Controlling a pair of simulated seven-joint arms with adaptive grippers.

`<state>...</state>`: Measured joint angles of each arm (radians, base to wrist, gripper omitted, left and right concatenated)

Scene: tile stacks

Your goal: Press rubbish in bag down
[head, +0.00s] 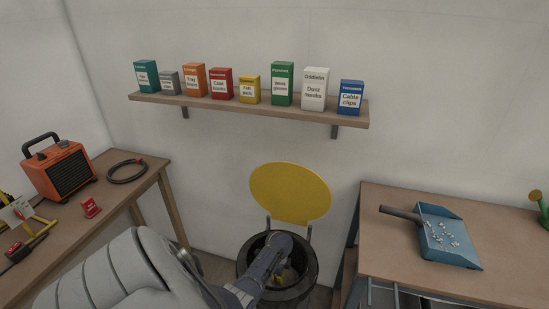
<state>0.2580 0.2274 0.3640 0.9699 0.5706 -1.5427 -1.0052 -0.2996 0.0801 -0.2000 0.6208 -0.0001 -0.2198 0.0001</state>
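A round dark bin (311,262) stands on the floor between the two tables. Its round yellow lid (290,192) stands open behind it. Its inside looks dark, and I cannot clearly tell the bag from the bin wall. A small yellowish bit, perhaps rubbish, shows inside low beside my gripper. My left arm comes in from the lower left, and my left gripper (272,262) is over and within the bin's mouth. Its fingertips are not clear, so I cannot tell whether it is open or touches the rubbish. My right gripper is not in view.
An orange heater (59,169), a coiled black cable (127,171) and a red tag (91,207) are on the left table. A blue dustpan (447,239) with pale bits lies on the right table (378,258). Several boxes stand on the wall shelf (215,104).

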